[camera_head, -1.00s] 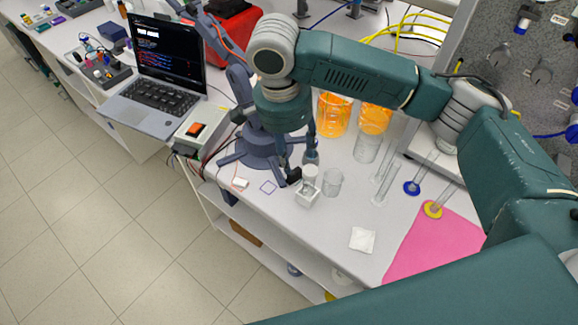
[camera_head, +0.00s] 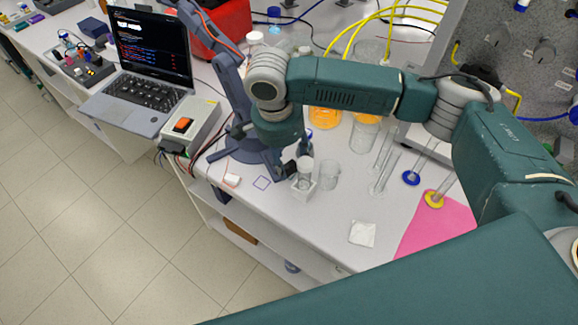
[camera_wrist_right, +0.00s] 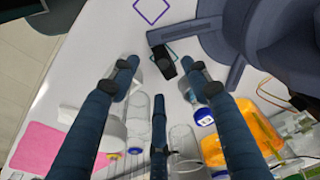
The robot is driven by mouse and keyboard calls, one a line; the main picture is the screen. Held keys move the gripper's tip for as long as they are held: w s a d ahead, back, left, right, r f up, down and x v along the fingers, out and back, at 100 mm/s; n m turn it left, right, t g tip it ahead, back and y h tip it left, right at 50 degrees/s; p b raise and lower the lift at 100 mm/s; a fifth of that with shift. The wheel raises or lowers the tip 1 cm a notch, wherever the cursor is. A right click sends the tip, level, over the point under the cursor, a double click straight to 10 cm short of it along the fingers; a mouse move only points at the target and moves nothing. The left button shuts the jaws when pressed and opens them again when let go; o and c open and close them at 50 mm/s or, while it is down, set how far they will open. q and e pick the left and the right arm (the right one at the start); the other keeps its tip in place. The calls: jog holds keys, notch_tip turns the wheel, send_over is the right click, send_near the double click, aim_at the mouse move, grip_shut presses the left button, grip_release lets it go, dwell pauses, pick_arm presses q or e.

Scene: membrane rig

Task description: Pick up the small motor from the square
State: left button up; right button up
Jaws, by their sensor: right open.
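The small motor (camera_wrist_right: 163,62), a small black block, lies on the bench over a teal square outline (camera_wrist_right: 174,43) in the right wrist view. In the head view, a dark piece (camera_head: 290,167) beside my right gripper's fingers is probably this motor, partly hidden. My right gripper (camera_wrist_right: 160,80) is open. In the wrist view its dark blue fingers spread either side of the motor, with a third finger below it. I cannot tell whether any touches it. The same gripper (camera_head: 291,157) points down at the bench in the head view. My left gripper is out of view.
A clear cup in a white holder (camera_head: 304,182) and a glass beaker (camera_head: 330,175) stand close by the right gripper. A grey-blue robot stand (camera_head: 240,147) is just behind it. A purple square outline (camera_head: 262,183) is empty. A white pad (camera_head: 362,233) and pink mat (camera_head: 432,226) lie farther right.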

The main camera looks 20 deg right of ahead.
aim_at(290, 166)
jog(key=f, duration=0.2)
jog(key=f+p, duration=0.1)
jog(key=f, duration=0.1)
jog(key=shift+w+d+f, duration=0.1)
jog(key=shift+w+d, duration=0.15)
jog(key=shift+d, duration=0.15)
grip_shut()
